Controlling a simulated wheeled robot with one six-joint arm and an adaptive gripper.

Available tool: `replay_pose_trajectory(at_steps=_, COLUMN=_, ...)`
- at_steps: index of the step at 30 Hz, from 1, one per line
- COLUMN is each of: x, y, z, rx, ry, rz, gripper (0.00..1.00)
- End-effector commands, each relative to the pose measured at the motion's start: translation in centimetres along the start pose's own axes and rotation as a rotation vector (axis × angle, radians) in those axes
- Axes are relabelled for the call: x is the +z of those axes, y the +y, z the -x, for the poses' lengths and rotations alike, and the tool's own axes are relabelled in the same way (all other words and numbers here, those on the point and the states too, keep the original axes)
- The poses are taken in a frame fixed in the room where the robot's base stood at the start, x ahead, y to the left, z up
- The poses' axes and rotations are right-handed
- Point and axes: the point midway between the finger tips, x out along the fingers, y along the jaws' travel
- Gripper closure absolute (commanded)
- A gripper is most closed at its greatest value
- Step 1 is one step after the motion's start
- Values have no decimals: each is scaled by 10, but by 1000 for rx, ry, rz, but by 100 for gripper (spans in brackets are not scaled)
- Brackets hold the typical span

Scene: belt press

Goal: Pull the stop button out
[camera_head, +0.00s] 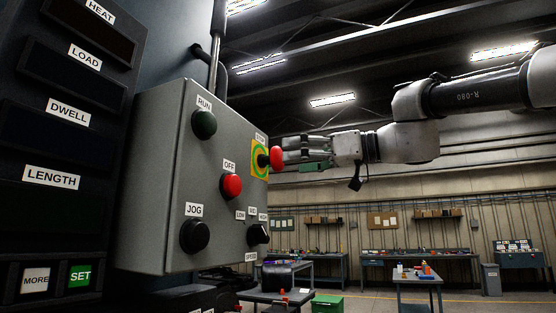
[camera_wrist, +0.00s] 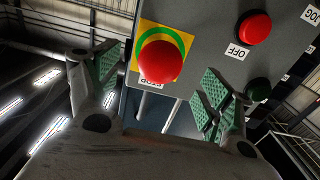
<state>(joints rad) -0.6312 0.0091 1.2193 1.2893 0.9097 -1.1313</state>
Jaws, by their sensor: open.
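The stop button (camera_head: 276,158) is a red mushroom head on a yellow and green plate, at the right side of the grey control box (camera_head: 160,185). In the wrist view the stop button (camera_wrist: 160,61) sits beyond and between my two green-padded fingers, a little left of the middle. My gripper (camera_head: 295,155) is open and level with the button in the head view, its tips close to the red head. The wrist view shows my gripper (camera_wrist: 151,92) with wide-spread fingers and nothing held. Whether a finger touches the button cannot be told.
The box also carries a red OFF button (camera_head: 231,186), a green RUN button (camera_head: 204,124), a black JOG button (camera_head: 195,236) and a speed selector (camera_head: 258,234). A dark panel (camera_head: 60,150) stands at left. Workbenches (camera_head: 415,258) stand far behind.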

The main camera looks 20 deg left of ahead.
Motion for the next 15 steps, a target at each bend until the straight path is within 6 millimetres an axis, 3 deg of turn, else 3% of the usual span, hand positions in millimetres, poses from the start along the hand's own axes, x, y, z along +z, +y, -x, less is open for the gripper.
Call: replay_pose_trajectory(at_steps=15, x=0, y=0, z=46, rx=2, ry=1, rz=0, gripper=20)
